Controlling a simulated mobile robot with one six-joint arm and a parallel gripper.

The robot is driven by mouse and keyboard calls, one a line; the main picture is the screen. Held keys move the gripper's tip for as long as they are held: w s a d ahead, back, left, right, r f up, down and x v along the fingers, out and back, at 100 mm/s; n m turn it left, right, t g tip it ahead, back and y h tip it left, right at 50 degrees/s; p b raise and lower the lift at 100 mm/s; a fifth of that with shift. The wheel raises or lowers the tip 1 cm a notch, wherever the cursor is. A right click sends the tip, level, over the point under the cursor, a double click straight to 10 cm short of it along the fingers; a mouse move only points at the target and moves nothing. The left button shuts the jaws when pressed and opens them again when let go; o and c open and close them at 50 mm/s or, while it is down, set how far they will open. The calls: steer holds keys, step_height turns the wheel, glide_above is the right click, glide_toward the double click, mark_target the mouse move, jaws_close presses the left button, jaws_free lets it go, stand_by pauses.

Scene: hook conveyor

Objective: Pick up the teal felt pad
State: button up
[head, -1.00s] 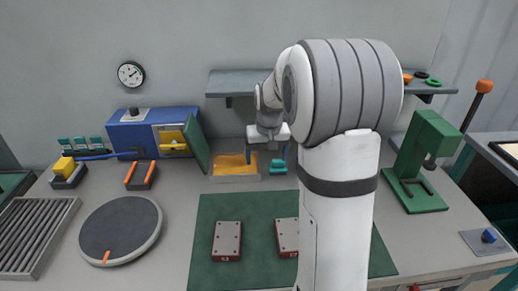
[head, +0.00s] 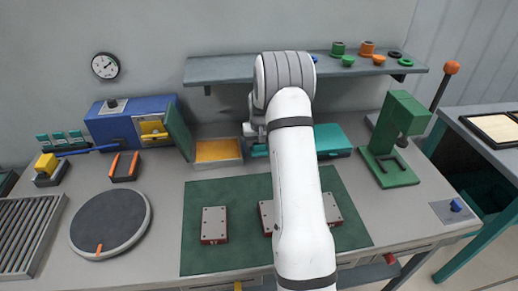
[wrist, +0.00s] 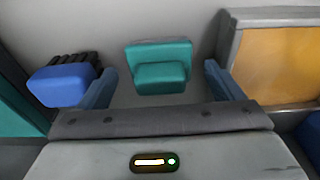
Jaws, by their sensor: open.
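The teal felt pad (wrist: 160,78) is in the middle of the wrist view, a thick rounded front part against a flatter teal back part. In the head view a teal piece (head: 259,151) shows just left of my arm, mostly hidden. My gripper (wrist: 161,86) is open, with one blue finger on each side of the pad in the picture. Gaps show between the pad and both fingers, and nothing is held. I cannot tell how far the fingertips are above it. In the head view my arm hides much of the gripper.
A tray with a yellow-orange floor (head: 218,161) stands close on the pad's left in the head view. A blue block (wrist: 62,85) lies near the other finger in the wrist view. A teal box (head: 333,140) and green press (head: 398,140) stand right. A shelf (head: 225,73) hangs behind.

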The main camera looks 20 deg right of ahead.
steer(key=shift+w+f, duration=0.1)
steer(key=shift+f, duration=0.5)
steer(key=c, duration=1.1)
steer(key=shift+r, duration=0.1)
steer(key=shift+r+b, duration=0.3)
steer(key=shift+r, duration=0.25)
step_height(320, 180, up, 2)
steer(key=shift+r+b, duration=0.2)
steer(key=shift+b, duration=0.3)
steer(key=s+a+b, duration=0.1)
steer(key=s, duration=0.4)
steer(key=s+a+b, duration=0.1)
steer(key=s+a, duration=0.1)
steer(key=s, duration=0.4)
steer(key=s+a+b, duration=0.1)
steer(key=s+a, duration=0.1)
steer(key=s, duration=0.4)
steer(key=shift+s+b, duration=0.2)
steer(key=shift+b, duration=0.2)
